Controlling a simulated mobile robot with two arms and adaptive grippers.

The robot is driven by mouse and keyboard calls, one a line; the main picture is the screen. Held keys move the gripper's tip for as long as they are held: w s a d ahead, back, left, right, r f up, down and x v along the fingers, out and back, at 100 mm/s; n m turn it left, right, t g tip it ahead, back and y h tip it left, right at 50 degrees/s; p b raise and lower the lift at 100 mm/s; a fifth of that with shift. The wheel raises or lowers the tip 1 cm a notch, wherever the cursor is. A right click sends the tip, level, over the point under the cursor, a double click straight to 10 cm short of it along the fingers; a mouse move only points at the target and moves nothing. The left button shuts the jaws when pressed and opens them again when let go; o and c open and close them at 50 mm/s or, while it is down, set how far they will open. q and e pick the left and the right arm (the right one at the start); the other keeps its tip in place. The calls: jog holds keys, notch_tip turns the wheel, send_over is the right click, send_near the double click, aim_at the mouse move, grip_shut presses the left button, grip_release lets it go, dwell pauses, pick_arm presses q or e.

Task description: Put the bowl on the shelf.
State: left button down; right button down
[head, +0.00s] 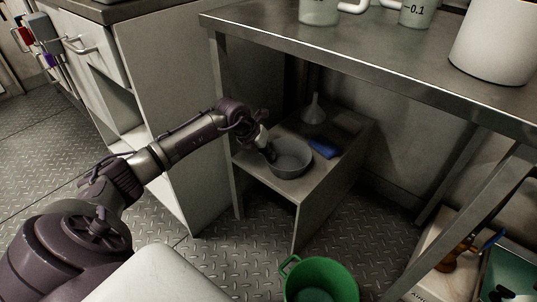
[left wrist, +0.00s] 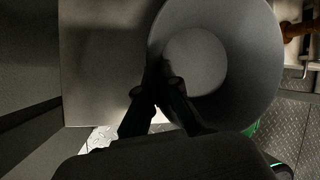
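The grey round bowl (head: 293,164) sits on, or just above, the top of a low grey shelf unit (head: 316,185) under the metal table; I cannot tell whether its base touches. My left gripper (head: 270,154) reaches in from the left at the bowl's left rim. In the left wrist view the bowl (left wrist: 197,62) fills the upper right, and the dark fingers (left wrist: 161,68) come together at its near left wall, seemingly pinching the rim. The shelf top (left wrist: 100,60) shows left of the bowl. My right gripper is not in view.
A blue sponge-like item (head: 324,148) and a pale funnel (head: 314,110) stand on the shelf top beside and behind the bowl. The metal table (head: 370,62) overhangs it. A green bucket (head: 318,280) stands on the floor in front. A white cabinet (head: 165,100) is at left.

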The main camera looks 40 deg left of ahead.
pick_arm(q)
jog(key=shift+f, duration=0.1)
jog(key=c, duration=1.3)
grip_release()
